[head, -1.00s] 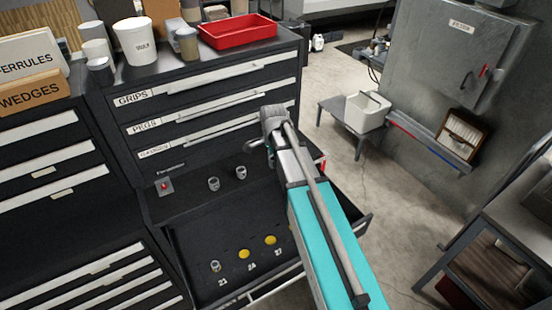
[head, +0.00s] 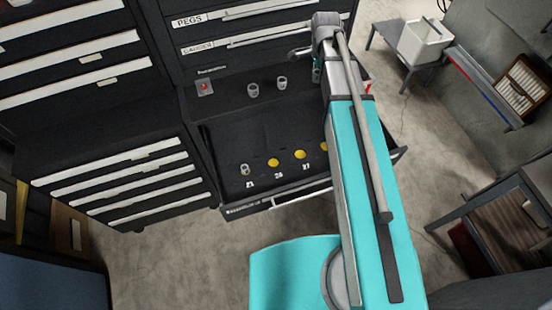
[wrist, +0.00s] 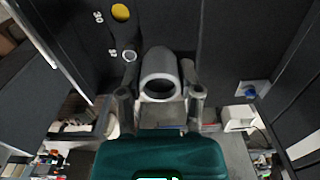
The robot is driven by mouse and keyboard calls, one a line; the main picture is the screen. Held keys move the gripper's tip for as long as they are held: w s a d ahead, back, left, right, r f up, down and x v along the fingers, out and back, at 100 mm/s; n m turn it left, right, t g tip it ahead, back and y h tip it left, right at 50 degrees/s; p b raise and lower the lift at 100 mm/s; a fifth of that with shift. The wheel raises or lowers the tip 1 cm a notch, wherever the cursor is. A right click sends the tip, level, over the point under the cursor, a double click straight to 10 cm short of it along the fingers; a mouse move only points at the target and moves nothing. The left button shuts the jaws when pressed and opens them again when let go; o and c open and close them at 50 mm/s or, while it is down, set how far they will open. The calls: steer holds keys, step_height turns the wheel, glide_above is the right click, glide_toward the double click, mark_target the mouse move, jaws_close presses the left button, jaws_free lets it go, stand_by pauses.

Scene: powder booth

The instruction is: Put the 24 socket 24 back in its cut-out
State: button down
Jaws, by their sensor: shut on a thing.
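My gripper (wrist: 160,80) is shut on a grey socket (wrist: 160,64), one finger on each side in the wrist view. Its size marking cannot be read. The open drawer (head: 228,150) has a dark insert with numbered places. The cut-out by the 24 label (head: 273,162) shows bare yellow. The cut-out by 27 (head: 300,154) is also yellow and empty. A small socket (head: 244,169) stands at 21. In the wrist view, the 30 cut-out (wrist: 121,12) is yellow and a ring-shaped socket (wrist: 129,56) sits by 33.
Two loose sockets (head: 253,90) (head: 282,83) stand on the dark surface behind the insert. A small box with a red button (head: 205,87) is left of them. A white bin (head: 424,40) stands on a low table at right. Bare floor lies before the drawer.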

step_height(320, 180, down, 11)
steer(key=b, duration=1.1)
steer(key=shift+s, duration=0.15)
steer(key=shift+d, duration=0.15)
